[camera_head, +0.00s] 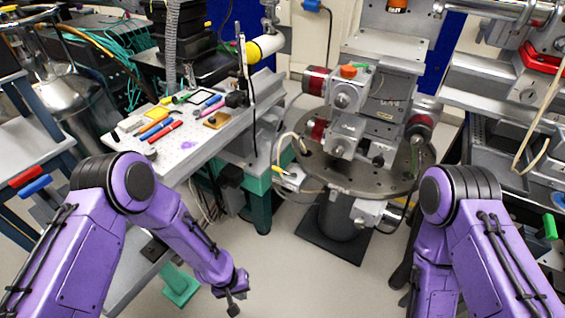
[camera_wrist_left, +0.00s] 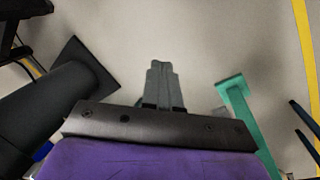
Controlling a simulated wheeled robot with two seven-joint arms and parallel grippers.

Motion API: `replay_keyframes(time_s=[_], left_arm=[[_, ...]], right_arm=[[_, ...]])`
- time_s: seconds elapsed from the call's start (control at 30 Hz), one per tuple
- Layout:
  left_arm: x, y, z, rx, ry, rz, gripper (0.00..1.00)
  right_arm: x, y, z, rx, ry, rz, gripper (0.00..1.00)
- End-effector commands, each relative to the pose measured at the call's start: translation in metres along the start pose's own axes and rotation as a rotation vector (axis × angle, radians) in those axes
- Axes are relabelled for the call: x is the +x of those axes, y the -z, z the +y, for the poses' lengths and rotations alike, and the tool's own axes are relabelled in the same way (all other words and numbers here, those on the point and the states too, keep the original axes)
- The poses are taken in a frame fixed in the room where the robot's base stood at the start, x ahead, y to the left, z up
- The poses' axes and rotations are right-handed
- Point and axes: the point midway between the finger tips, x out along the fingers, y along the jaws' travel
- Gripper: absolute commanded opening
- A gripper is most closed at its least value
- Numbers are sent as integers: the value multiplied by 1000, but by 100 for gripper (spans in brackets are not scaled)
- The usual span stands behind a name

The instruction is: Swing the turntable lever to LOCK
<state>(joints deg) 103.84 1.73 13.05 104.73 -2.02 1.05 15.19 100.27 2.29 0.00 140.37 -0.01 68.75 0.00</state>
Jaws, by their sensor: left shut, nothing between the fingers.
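The turntable (camera_head: 335,178) is a round grey plate on a dark pedestal, right of centre in the head view. Metal blocks with red and orange parts stand on it. I cannot make out for certain which part is its lever, nor any LOCK mark. My left gripper (camera_head: 233,303) hangs low over the floor, left of the pedestal and apart from the turntable. In the left wrist view its fingers (camera_wrist_left: 160,68) are together and empty, over bare floor. My right arm's purple links show at the right, but its gripper is out of view.
A perforated bench (camera_head: 185,162) with pens and small blocks stands left of the turntable on green legs (camera_head: 259,208). A green leg (camera_wrist_left: 243,115) and a dark pedestal (camera_wrist_left: 60,95) flank the gripper in the wrist view. Shelving (camera_head: 500,80) stands at the right. Floor between is clear.

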Motion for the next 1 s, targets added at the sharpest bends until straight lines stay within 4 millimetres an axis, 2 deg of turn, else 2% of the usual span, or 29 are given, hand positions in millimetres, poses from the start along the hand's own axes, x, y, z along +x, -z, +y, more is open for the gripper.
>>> replay_keyframes(time_s=[0.03, 0.1, 0.17, 0.2, 0.3, 0.4, 0.5, 0.6, 1.0], left_arm=[[-10, 25, 28, 70, -16, -43, 0], [-32, 55, 58, 177, -6, -120, 0], [-58, 80, 78, 264, 25, -174, 0], [-78, 97, 88, 317, 56, -203, 0], [-130, 132, 99, 418, 148, -254, 0], [-174, 156, 101, 479, 233, -282, 0], [-201, 170, 99, 508, 289, -296, 0], [-211, 174, 98, 519, 312, -303, 0], [-211, 173, 97, 521, 313, -306, 0]], right_arm=[[-2, 1, 0, 0, 0, 0, 43], [-2, 1, 0, 0, 0, 0, 43], [-3, 1, 0, 0, 0, 0, 43], [-4, 1, 0, 0, 0, 0, 43], [-4, 2, 0, 0, 0, 0, 43], [-5, 2, 0, 0, 0, 0, 43], [-5, 2, 0, 0, 0, 0, 43], [-5, 2, 0, 0, 0, 0, 43], [-5, 2, 0, 0, 0, 0, 43]])
